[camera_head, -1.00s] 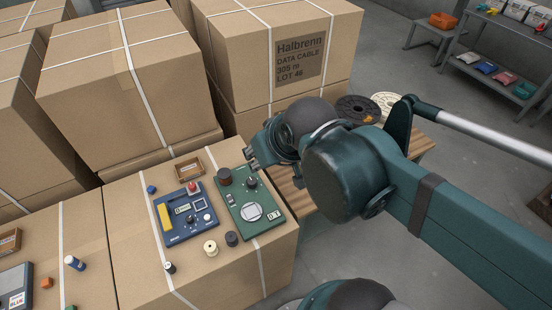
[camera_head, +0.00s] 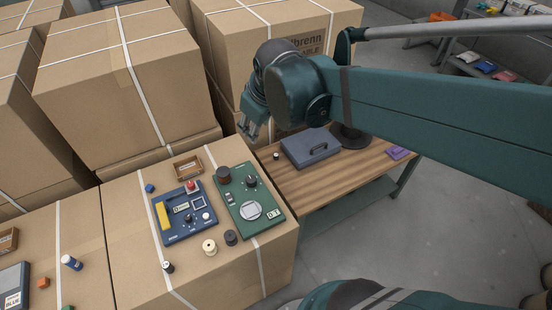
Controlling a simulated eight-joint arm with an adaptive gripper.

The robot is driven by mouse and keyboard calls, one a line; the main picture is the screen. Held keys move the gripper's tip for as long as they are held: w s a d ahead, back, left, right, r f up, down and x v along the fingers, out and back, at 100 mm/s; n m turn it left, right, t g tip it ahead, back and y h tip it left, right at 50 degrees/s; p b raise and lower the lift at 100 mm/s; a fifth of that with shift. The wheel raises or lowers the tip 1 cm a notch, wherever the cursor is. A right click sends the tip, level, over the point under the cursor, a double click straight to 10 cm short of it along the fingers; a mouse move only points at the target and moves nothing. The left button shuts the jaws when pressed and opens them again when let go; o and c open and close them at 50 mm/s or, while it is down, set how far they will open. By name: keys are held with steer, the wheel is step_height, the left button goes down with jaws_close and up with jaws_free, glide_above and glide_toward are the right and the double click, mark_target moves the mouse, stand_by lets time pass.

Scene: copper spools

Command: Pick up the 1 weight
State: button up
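No number 1 is readable on any small piece, so I cannot tell which is the 1 weight. A small dark piece with a pale top (camera_head: 276,156) stands on the wooden table, left of a grey-blue case. A similar black piece with a white top (camera_head: 168,267) stands at the front of the near carton, with a dark cylinder (camera_head: 231,238) and a cream spool (camera_head: 209,247) to its right. My gripper (camera_head: 255,133) hangs above and left of the table piece, fingers pointing down and apart, with nothing seen between them.
The near carton bears a blue panel (camera_head: 185,213), a green panel (camera_head: 249,205) and a small wooden tray (camera_head: 188,167). The wooden table (camera_head: 330,185) holds the case (camera_head: 310,147), a dark round base (camera_head: 350,136) and a purple item (camera_head: 398,153). Tall cartons stand behind my gripper.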

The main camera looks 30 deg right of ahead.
steer(key=w+d+f+n+g+b, duration=0.1)
steer(key=w+d+f+n, duration=0.1)
steer(key=w+d+f, duration=0.3)
steer(key=w+f+n+g, duration=0.1)
steer(key=w+f+n, duration=0.1)
steer(key=w, duration=0.5)
steer(key=n+g+b, duration=0.3)
steer(key=n+b, duration=0.1)
steer(key=n, duration=0.5)
glide_above(276, 156)
step_height(276, 156, down, 36)
steer(key=shift+w+a+r, duration=0.1)
steer(key=shift+w+a, duration=0.05)
steer(key=shift+f, duration=0.4)
steer(key=shift+f, duration=1.3)
steer(key=shift+f, duration=0.1)
